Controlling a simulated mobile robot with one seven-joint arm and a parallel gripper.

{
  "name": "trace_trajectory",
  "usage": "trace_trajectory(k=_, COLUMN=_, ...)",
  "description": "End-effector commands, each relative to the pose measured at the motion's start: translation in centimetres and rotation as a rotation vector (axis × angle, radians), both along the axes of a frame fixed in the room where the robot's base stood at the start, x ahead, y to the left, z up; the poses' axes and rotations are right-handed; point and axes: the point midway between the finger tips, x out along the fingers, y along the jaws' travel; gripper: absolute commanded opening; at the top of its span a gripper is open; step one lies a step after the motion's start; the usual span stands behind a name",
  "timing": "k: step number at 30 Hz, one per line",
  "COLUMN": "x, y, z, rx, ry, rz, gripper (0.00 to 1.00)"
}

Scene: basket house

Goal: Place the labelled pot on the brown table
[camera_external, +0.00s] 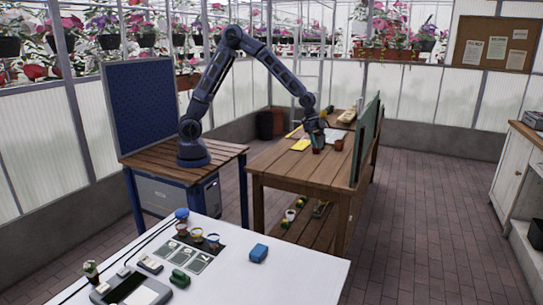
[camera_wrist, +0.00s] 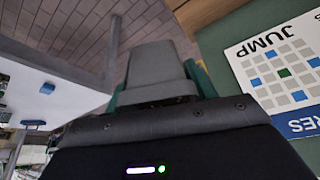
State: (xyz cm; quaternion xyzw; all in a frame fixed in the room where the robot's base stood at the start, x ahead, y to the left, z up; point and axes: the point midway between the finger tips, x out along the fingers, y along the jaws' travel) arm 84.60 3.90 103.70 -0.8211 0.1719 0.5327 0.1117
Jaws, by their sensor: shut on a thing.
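My gripper (camera_external: 315,143) reaches down over the far part of the brown table (camera_external: 284,171). No label can be read on the pot. Another small brown pot (camera_external: 339,145) stands on the tabletop just to the right, apart from my gripper.
A green board (camera_external: 366,139) rises along the table's right edge. A printed sheet (camera_wrist: 281,72) shows in the wrist view. The white table (camera_external: 290,281) in front holds small cups and a blue block (camera_external: 259,253).

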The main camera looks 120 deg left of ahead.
Motion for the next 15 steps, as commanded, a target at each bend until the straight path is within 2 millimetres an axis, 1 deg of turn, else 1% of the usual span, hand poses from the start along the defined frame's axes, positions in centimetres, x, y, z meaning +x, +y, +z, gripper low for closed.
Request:
trace_trajectory(k=1, x=-0.3, y=2.1, z=0.1, rx=0.0, ry=-0.001, rz=0.028, gripper=0.16)
trace_trajectory(k=3, x=-0.8, y=4.7, z=0.1, rx=0.0, ry=-0.001, rz=0.062, gripper=0.16)
trace_trajectory(k=8, x=-2.2, y=10.5, z=0.0, rx=0.001, ry=-0.001, rz=0.137, gripper=0.16)
trace_trajectory(k=9, x=-2.6, y=12.0, z=0.0, rx=0.0, ry=-0.001, rz=0.157, gripper=0.16)
trace_trajectory(k=11, x=-3.3, y=14.2, z=0.0, rx=0.0, ry=-0.001, rz=0.185, gripper=0.16)
trace_trajectory(k=12, x=-3.8, y=15.6, z=0.0, rx=0.0, ry=-0.001, rz=0.205, gripper=0.16)
trace_trajectory(k=15, x=-5.2, y=19.1, z=0.0, rx=0.0, ry=-0.001, rz=0.252, gripper=0.16)
